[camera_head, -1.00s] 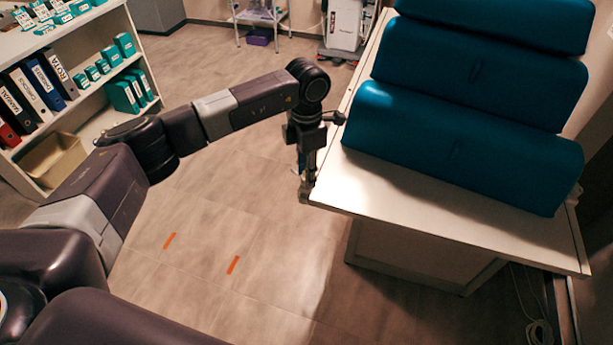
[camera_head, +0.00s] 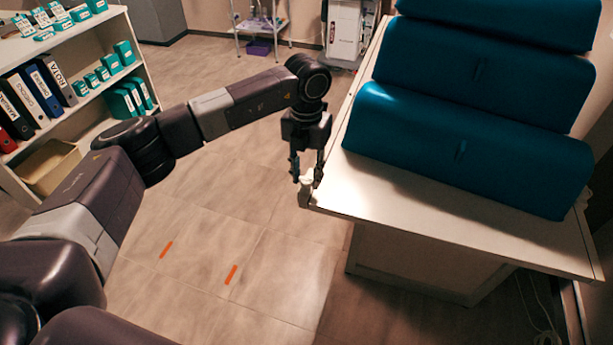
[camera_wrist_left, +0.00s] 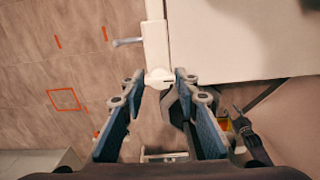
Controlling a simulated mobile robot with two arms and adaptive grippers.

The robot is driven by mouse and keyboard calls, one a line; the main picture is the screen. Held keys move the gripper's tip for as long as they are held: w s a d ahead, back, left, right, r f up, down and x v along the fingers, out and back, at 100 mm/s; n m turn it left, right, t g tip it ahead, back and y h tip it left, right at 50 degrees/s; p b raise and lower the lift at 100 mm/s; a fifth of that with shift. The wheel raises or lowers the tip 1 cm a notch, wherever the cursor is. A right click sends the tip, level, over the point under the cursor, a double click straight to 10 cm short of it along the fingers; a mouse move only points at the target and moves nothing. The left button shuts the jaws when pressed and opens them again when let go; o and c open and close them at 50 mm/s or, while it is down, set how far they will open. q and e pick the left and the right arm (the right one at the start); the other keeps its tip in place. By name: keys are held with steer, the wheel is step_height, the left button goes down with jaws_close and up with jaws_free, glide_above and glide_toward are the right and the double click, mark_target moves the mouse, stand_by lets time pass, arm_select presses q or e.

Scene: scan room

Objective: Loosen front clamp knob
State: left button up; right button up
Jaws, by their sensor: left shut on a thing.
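The front clamp knob (camera_wrist_left: 158,76) is a small pale piece at the end of a white clamp body (camera_wrist_left: 154,42) on the table edge. A grey lever (camera_wrist_left: 128,42) sticks out to the left of the clamp body in the left wrist view. My left gripper (camera_wrist_left: 159,80) has its two blue-padded fingers on either side of the knob and is shut on it. In the head view my left gripper (camera_head: 307,182) points down at the table's near left corner. The knob is mostly hidden there by the fingers. My right gripper is not seen.
A white-topped table (camera_head: 440,218) carries blue padded wedges (camera_head: 455,150). A shelf (camera_head: 95,135) with binders and boxes stands at the left. A trolley (camera_head: 258,25) is at the back. The floor (camera_head: 270,235) left of the table is clear, with orange marks.

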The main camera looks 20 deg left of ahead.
mark_target(306, 179)
arm_select(q)
steer(key=shift+n, duration=0.4)
steer(key=o, duration=1.1)
steer(key=shift+o, duration=0.2)
steer(key=shift+r, duration=0.1)
step_height(306, 179, up, 12)
